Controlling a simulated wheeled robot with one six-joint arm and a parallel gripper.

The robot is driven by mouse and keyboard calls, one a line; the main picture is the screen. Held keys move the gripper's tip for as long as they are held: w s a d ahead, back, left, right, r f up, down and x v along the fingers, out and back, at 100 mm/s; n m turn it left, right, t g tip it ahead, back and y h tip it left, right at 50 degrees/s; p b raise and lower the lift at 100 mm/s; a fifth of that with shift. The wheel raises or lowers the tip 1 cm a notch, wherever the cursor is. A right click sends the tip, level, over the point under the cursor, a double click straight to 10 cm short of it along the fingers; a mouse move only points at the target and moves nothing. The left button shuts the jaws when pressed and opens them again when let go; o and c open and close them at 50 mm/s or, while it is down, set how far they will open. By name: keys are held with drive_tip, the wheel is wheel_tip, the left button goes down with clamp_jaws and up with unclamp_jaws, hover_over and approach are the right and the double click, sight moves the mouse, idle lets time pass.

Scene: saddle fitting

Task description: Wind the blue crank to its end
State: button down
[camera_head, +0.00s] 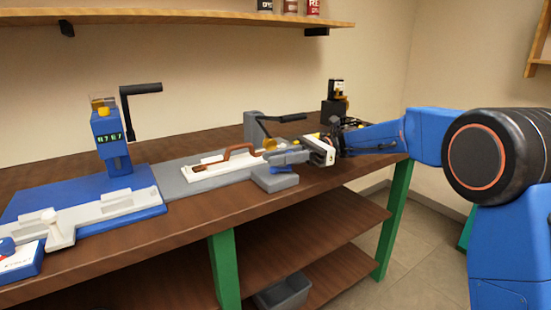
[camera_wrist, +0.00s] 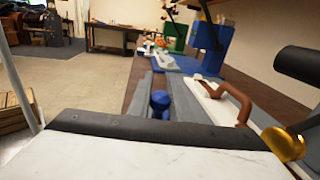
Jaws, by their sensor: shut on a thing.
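The blue crank shows as a round blue knob (camera_wrist: 160,101) in the wrist view. It stands between the two grey fingers of my gripper (camera_wrist: 162,108), which are shut on it. In the head view my gripper (camera_head: 276,157) reaches in from the right at the right end of the grey fixture (camera_head: 190,187), above a grey block (camera_head: 275,180). The knob is hidden there by the fingers, and I cannot tell the crank arm's angle.
A brown curved handle (camera_head: 228,152) stands on a white plate (camera_head: 203,175) left of my gripper. A black lever (camera_head: 284,118) and a gold part (camera_head: 270,144) are close behind it. A blue press (camera_head: 111,138) with a black handle (camera_head: 141,89) stands left. The shelf (camera_head: 200,16) hangs above.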

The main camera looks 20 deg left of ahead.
drive_tip(key=shift+w+n+g+h, duration=0.1)
drive_tip(key=shift+n+g+h, duration=0.8)
drive_tip(key=shift+h, duration=0.2)
drive_tip(key=c, duration=1.6)
unclamp_jaws()
